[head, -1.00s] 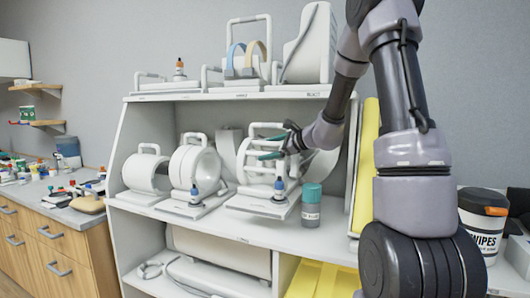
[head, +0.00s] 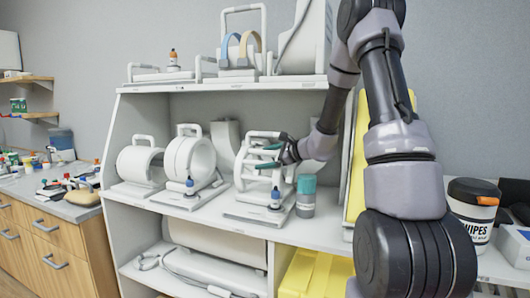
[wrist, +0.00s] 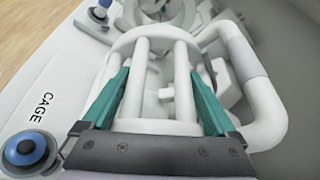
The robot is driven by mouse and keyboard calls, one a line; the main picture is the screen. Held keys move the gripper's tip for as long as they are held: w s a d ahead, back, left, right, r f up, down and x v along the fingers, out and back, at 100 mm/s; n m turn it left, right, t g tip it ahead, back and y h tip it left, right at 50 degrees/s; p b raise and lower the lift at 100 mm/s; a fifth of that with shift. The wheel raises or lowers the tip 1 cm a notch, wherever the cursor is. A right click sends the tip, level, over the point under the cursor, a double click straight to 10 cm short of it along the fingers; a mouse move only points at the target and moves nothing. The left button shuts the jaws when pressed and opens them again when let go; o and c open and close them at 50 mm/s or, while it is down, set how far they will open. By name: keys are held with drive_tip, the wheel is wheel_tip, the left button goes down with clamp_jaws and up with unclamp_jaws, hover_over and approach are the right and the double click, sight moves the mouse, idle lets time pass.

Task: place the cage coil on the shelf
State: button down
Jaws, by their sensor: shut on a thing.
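The cage coil (head: 240,172) is a white ring of bars on a flat base, with a blue-topped knob at its front right. It stands upright at the middle shelf, its base close to the front edge. I cannot tell whether the base touches the shelf. My gripper (head: 270,157) reaches in from the right, its teal fingers shut on the coil's upper part. In the wrist view the fingers of my gripper (wrist: 165,95) straddle white bars of the cage coil (wrist: 142,60). The word CAGE and a blue knob show on its base at left. The middle shelf (head: 232,225) is white.
A teal-capped bottle (head: 306,197) stands just right of the coil. Two white ring coils, one nearer (head: 190,160) and one farther (head: 140,163), stand to its left. The upper shelf (head: 200,86) holds more coils. A wipes tub (head: 468,212) stands at the right.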

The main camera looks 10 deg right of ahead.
drive_tip(key=shift+w, duration=0.1)
unclamp_jaws()
drive_tip(key=shift+f, duration=0.15)
